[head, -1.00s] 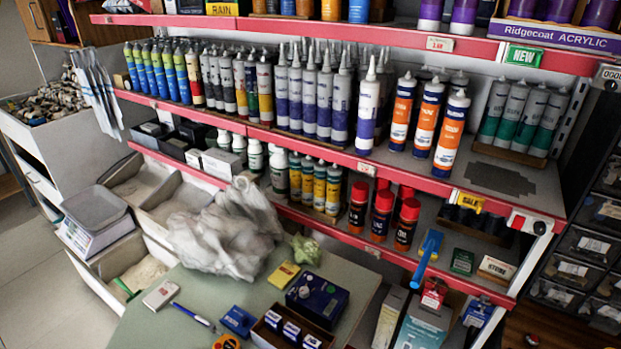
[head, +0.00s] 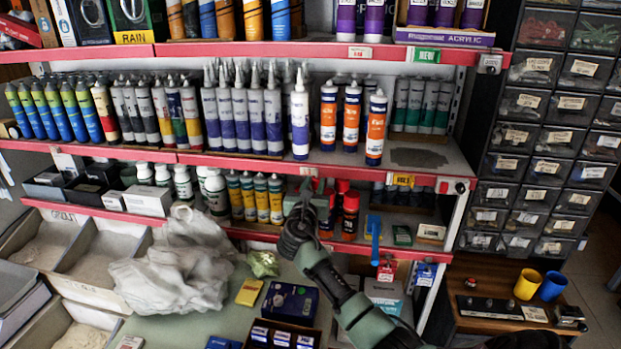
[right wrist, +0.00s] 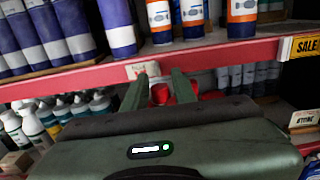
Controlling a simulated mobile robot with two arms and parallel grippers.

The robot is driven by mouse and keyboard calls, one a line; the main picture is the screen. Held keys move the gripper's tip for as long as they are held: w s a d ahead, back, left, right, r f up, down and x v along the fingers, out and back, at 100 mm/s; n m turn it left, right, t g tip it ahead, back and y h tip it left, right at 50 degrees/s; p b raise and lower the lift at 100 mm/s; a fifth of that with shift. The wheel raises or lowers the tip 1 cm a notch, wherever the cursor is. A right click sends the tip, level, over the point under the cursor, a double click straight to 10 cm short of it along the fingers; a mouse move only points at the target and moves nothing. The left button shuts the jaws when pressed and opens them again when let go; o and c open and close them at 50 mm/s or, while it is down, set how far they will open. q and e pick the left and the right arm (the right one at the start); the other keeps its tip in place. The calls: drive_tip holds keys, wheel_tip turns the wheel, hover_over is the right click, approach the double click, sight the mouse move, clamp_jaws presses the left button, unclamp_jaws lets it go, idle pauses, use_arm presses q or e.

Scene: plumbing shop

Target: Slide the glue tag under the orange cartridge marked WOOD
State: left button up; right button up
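Several orange-and-white cartridges stand on the middle shelf; three in front are this one (head: 328,118), this one (head: 352,118) and this one (head: 375,130). Their lower parts show in the right wrist view (right wrist: 242,18). I cannot read WOOD on any of them. A small pale tag (head: 308,171) sits on the red shelf edge, left of below the orange cartridges; it shows in the right wrist view (right wrist: 142,70), its print unreadable. My right gripper (head: 310,184) is just in front of and below this tag. Its fingers (right wrist: 160,80) are apart and empty. My left gripper is not in view.
A yellow SALE tag (head: 402,180) and a white-and-red tag (head: 453,186) sit farther right on the edge. Red-capped cans (head: 350,214) stand on the lower shelf, close behind my right gripper. A blue hanging tool (head: 373,238) is to its right.

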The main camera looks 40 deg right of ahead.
sight(316, 175)
drive_tip(key=shift+x, duration=2.15)
drive_tip(key=shift+w+a, duration=0.1)
drive_tip(key=shift+w, duration=0.05)
clamp_jaws()
